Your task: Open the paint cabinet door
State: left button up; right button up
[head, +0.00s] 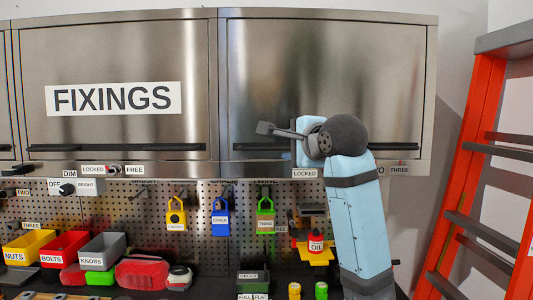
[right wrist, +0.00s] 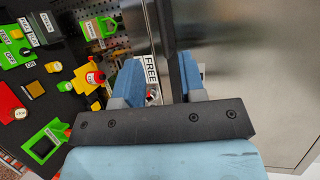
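Two closed steel cabinet doors show in the head view. The left door (head: 120,60) carries a FIXINGS label. The right door (head: 325,60) shows no readable name and has a long black bar handle (head: 395,147) along its lower edge. No PAINT label is visible. My right gripper (head: 305,142) is at this handle, its fingertips hidden in the head view. In the right wrist view, the blue fingers of my right gripper (right wrist: 160,75) stand apart, with the dark handle bar (right wrist: 177,40) between them, closer to the right finger. My left gripper is not in view.
Below the right door is a LOCKED label (head: 304,173); a FREE label (right wrist: 151,70) shows in the right wrist view. Padlocks hang on the pegboard (head: 140,205), with bins and tools on the bench below. An orange ladder (head: 468,170) stands at the right.

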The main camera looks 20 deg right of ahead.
aim_at(267, 148)
jog(key=p+x, duration=0.2)
jog(key=x, duration=1.1)
jog(key=shift+w, duration=0.3)
jog(key=shift+c, duration=0.2)
grip_shut()
